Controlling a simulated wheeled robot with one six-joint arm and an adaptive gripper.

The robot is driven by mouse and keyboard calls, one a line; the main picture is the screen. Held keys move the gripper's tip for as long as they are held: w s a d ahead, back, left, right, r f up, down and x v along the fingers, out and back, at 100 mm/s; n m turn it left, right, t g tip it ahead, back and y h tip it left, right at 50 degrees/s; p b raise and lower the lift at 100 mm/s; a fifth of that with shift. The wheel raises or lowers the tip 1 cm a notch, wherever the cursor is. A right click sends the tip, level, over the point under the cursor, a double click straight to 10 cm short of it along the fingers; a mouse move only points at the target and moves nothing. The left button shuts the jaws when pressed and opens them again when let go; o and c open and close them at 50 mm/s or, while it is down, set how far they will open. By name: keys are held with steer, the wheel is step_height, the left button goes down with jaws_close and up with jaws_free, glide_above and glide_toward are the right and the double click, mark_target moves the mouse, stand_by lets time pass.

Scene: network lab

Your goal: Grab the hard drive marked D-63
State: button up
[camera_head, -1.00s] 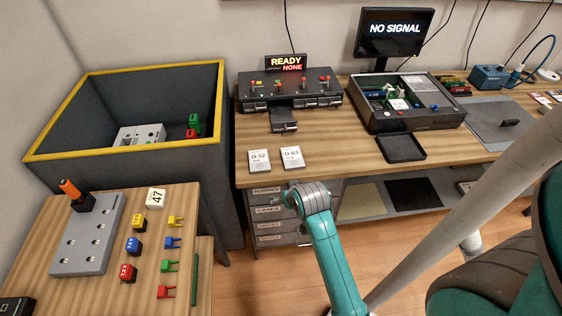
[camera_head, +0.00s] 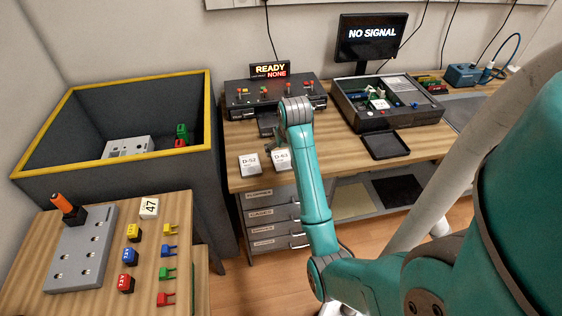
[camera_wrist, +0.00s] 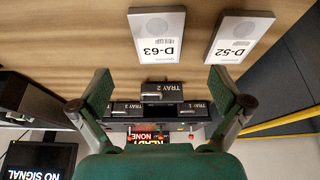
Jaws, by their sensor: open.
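The hard drive D-63 (camera_head: 281,160) is a flat white-labelled drive lying on the wooden bench, partly hidden by my arm in the head view. In the wrist view D-63 (camera_wrist: 159,35) shows whole and upside down, beyond the fingertips. The hard drive D-52 (camera_head: 250,165) lies just left of it; it shows on the right in the wrist view (camera_wrist: 239,37). My gripper (camera_wrist: 160,88) is open and empty, its green-padded fingers wide apart. It is above the bench near D-63, not touching it. In the head view the gripper is mostly hidden behind my wrist.
A dark drive dock (camera_head: 240,101) with several trays stands behind the drives, under a READY NONE display (camera_head: 270,71). An open device case (camera_head: 372,118) and a black tray (camera_head: 385,145) are to the right. A yellow-rimmed bin (camera_head: 40,160) stands left.

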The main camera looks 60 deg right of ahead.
mark_target(283, 160)
steer(key=shift+x, duration=3.8)
steer(key=shift+s+d, duration=0.1)
steer(key=c, duration=1.4)
